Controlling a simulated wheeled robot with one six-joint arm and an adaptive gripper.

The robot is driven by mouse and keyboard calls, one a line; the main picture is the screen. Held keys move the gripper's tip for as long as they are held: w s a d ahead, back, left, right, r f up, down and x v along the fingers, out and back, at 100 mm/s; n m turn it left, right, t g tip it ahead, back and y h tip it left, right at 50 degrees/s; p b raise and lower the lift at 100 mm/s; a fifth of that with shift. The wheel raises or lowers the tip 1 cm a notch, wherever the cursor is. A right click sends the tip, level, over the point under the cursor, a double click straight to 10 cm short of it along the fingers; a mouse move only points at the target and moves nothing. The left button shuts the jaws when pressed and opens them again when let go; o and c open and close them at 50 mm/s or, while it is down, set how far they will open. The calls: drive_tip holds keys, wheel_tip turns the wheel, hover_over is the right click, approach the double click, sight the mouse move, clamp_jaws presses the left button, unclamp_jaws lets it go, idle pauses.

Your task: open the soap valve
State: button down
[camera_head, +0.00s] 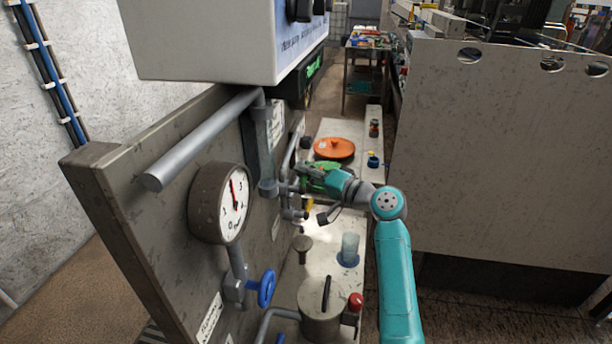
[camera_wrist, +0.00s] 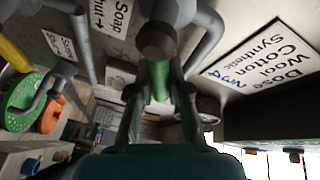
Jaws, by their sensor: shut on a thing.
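My gripper (camera_wrist: 160,100) is shut on a green handle (camera_wrist: 158,78) that hangs from a dark round valve body on a grey pipe. A white label (camera_wrist: 116,20) reading "Soap" and "shut" with an arrow is on the panel beside this valve. In the head view, my gripper (camera_head: 312,174) is at the pipework on the panel's right side. There it hides the handle, and I cannot make out the handle's angle.
A pressure gauge (camera_head: 219,203) and a blue valve handle (camera_head: 266,288) are nearer on the panel. An orange lid (camera_head: 334,148) lies on the bench beyond my gripper. A grey pot (camera_head: 322,312) and a blue-based cup (camera_head: 349,250) stand nearer. A tall grey cabinet (camera_head: 500,170) is at the right.

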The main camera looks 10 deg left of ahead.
sight(302, 187)
drive_tip(key=n, duration=0.1)
drive_tip(key=s+r+n+y, duration=0.1)
drive_tip(key=n, duration=0.1)
drive_tip(key=shift+r+n+t+y, duration=0.15)
drive_tip(key=shift+n+t+y, duration=0.15)
drive_tip(key=n, duration=0.1)
drive_tip(key=n+y, duration=0.1)
drive_tip(key=n, duration=0.1)
drive_tip(key=shift+s+r, duration=0.35)
drive_tip(key=shift+s, duration=0.05)
drive_tip(key=n+y, duration=0.1)
drive_tip(key=n, duration=0.1)
drive_tip(key=s+n+g+y, duration=0.1)
drive_tip(key=n, duration=0.1)
drive_tip(key=shift+s+r+g, duration=0.2)
drive_tip(key=shift+r+g, duration=0.1)
drive_tip(key=shift+r, duration=0.05)
drive_tip(key=shift+s+a+r+n+g+y, duration=0.1)
drive_tip(key=shift+s+n+g+y, duration=0.2)
drive_tip(key=shift+n, duration=0.55)
drive_tip(key=shift+s+d+f+n+g+y, duration=0.1)
drive_tip(key=shift+s+n+g+y, duration=0.2)
drive_tip(key=shift+n, duration=0.5)
drive_tip(key=shift+s+a+r+n+g+y, duration=0.15)
drive_tip(key=shift+n+g, duration=0.25)
drive_tip(key=shift+n, duration=0.45)
drive_tip(key=c, duration=1.1)
unclamp_jaws()
drive_tip(key=v, duration=1.2)
